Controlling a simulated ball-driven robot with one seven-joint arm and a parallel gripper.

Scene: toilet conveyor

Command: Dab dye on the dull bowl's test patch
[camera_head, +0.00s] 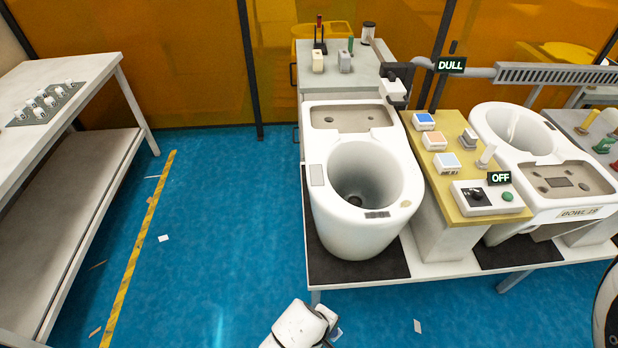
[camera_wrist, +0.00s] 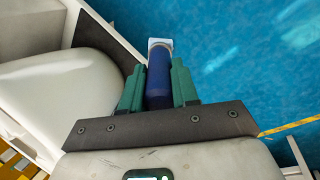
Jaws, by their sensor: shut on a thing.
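My gripper (camera_wrist: 158,88) is shut on a blue cylindrical dauber with a pale square end (camera_wrist: 158,75) in the wrist view. The dauber appears to be over blue floor, beside a white bowl at the picture's left. In the head view, a white toilet bowl (camera_head: 318,205) sits on a black mat at the centre, with a small grey patch (camera_head: 316,175) on its left rim. The dauber is not clear in the head view.
A yellow-topped stand (camera_head: 455,205) between the bowls holds coloured pads and a control box (camera_head: 490,197) reading OFF. A back table (camera_head: 368,75) holds small tools. A left bench (camera_head: 20,80) holds a tray of small white pieces. Blue floor at left is mostly open.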

